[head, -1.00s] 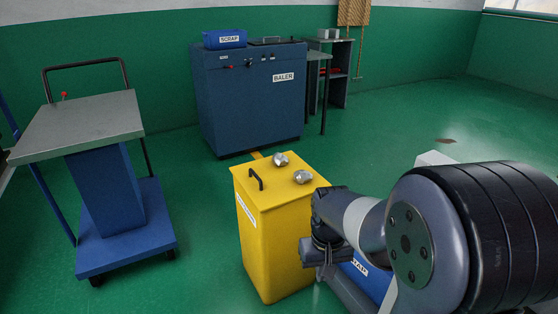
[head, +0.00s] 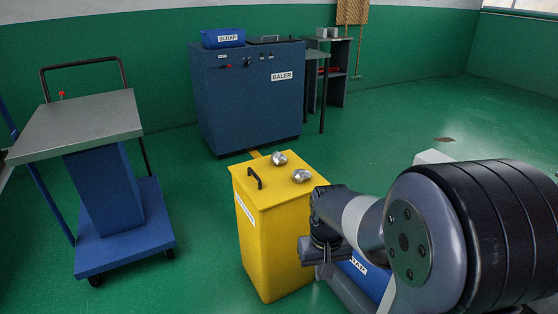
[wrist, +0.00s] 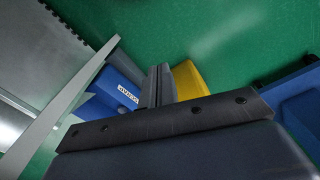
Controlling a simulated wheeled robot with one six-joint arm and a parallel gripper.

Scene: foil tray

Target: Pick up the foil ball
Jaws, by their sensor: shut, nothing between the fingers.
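Two small silver lumps like crumpled foil rest on the flat top of a yellow bin (head: 272,225) in the head view. One foil ball (head: 279,158) is near the back edge, and the other foil ball (head: 301,175) is nearer the right edge. My gripper (head: 325,271) is beside the bin's right side, below its top and apart from both balls. In the wrist view my gripper's fingers (wrist: 160,84) are together with nothing between them. Part of the yellow bin (wrist: 188,80) shows just behind them, but neither ball is visible there.
The yellow bin has a black handle (head: 255,178) on top. A blue SCRAP bin (head: 366,275) stands close beside my arm. A cart (head: 95,120) with a bare grey top is at left, and a blue baler (head: 250,100) stands behind.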

